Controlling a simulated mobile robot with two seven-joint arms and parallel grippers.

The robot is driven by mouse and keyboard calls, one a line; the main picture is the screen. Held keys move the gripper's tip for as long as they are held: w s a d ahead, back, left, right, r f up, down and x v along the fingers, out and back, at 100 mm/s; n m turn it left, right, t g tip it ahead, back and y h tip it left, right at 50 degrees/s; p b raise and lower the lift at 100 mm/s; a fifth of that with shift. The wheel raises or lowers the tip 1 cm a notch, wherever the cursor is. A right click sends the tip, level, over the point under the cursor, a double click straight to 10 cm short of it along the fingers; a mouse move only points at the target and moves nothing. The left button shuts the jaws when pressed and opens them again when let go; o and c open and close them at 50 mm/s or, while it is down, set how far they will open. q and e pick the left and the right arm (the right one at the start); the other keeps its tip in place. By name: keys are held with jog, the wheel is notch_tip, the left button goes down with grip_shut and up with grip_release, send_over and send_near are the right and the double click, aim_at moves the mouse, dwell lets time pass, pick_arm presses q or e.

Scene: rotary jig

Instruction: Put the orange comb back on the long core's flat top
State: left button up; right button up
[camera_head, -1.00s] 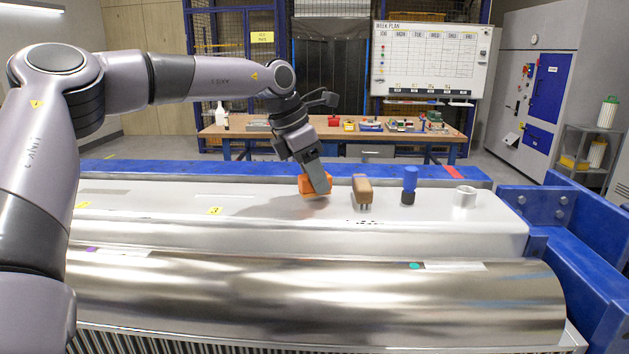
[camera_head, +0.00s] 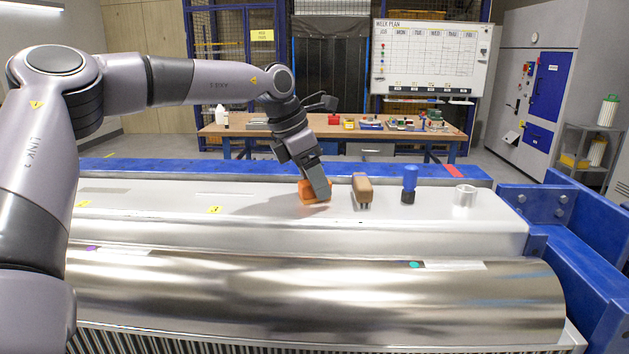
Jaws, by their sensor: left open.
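The orange comb (camera_head: 307,196) is on the flat top of the long core (camera_head: 260,205), in the middle of the head view. My left gripper (camera_head: 318,198) is down at the comb, coming from above and tilted. Its jaws are open around or against the comb, and its near finger hides part of it. Whether the comb rests fully on the top is hard to tell at this size. My right gripper is not in view.
A brown brush (camera_head: 362,189), a blue-and-black tool (camera_head: 409,185) and a white ring (camera_head: 465,196) stand in a row to the right. Blue frame beams (camera_head: 565,212) bound the right end. A curved metal cylinder (camera_head: 310,300) lies in front. The top left of the comb is clear.

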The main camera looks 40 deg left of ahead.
pick_arm(q)
jog(key=v, duration=1.1)
jog(key=shift+r+b, duration=0.3)
jog(key=shift+b, duration=0.1)
jog(key=shift+s+f, duration=0.1)
jog(key=shift+s, duration=0.1)
